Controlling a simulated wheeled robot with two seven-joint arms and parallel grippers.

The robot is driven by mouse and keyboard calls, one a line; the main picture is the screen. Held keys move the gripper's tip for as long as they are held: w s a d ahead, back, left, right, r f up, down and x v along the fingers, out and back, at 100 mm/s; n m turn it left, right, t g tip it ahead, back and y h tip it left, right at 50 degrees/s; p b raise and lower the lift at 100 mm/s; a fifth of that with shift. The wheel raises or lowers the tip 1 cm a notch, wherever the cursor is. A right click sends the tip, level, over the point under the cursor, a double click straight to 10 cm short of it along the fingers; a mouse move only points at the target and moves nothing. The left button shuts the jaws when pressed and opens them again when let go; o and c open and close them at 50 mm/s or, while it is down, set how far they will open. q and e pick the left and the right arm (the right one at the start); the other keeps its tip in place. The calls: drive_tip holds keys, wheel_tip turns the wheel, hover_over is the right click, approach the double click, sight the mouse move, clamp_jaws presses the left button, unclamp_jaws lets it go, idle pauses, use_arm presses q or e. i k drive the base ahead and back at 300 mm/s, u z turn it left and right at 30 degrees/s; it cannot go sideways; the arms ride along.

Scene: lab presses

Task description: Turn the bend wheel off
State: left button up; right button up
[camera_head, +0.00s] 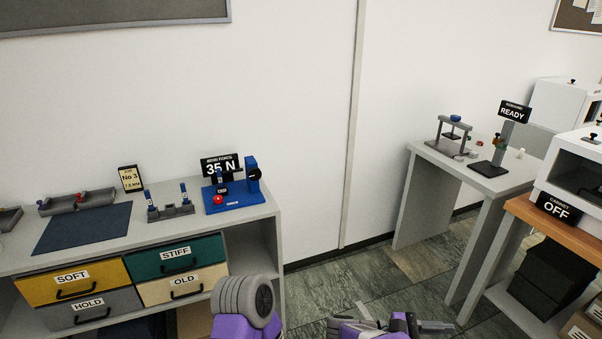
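The blue bend tester (234,196) stands at the right end of the grey bench on the left. Its black wheel (254,174) is on the blue upright at the right, and a red knob (218,199) is at its front left. The display (221,167) behind it reads "BEND FORCE 35 N". Purple and grey parts of my arms show at the bottom edge, below and in front of the bench, apart from the tester. I cannot make out my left gripper. Parts that may be my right gripper (392,326) are cut off at the bottom, and its opening is unclear.
Beside the tester are a small stand with blue-topped posts (170,207), a dark blue mat (84,228) and a "No 3" card (130,178). Labelled drawers sit below. Open floor (330,285) separates this bench from a right-hand table (478,188) with a "READY" sign.

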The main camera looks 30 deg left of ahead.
sight(254, 173)
drive_tip(key=i, duration=3.4)
drive_tip(key=u, duration=4)
drive_tip(key=i, duration=0.5)
drive_tip(key=z, duration=0.05)
